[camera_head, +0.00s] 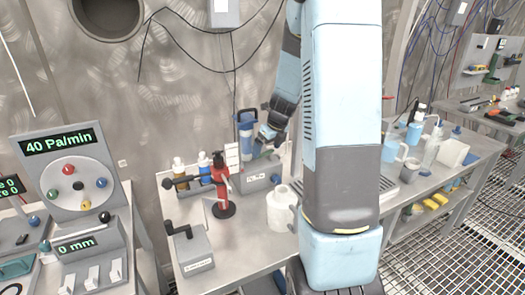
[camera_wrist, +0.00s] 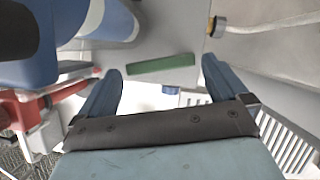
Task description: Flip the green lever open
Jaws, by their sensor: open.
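The green lever (camera_wrist: 160,65) shows in the wrist view as a flat, slightly tilted bar on a grey surface. It lies across the gap between the fingertips of my gripper (camera_wrist: 161,70). The two blue fingers stand apart on either side of the bar, and nothing is held between them. I cannot tell how far the bar is from the fingertips. In the head view my gripper (camera_head: 264,132) is at the back of the bench, beside a blue cylinder (camera_head: 246,130) on a grey unit (camera_head: 258,178). I cannot make out the lever clearly there.
A red stand (camera_head: 221,185) and a white jug (camera_head: 281,208) stand in front of the unit. A grey box with a black handle (camera_head: 192,248) is at the bench's left. A gauge panel (camera_head: 75,175) stands further left. Bottles (camera_head: 414,130) and cups are on the right bench.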

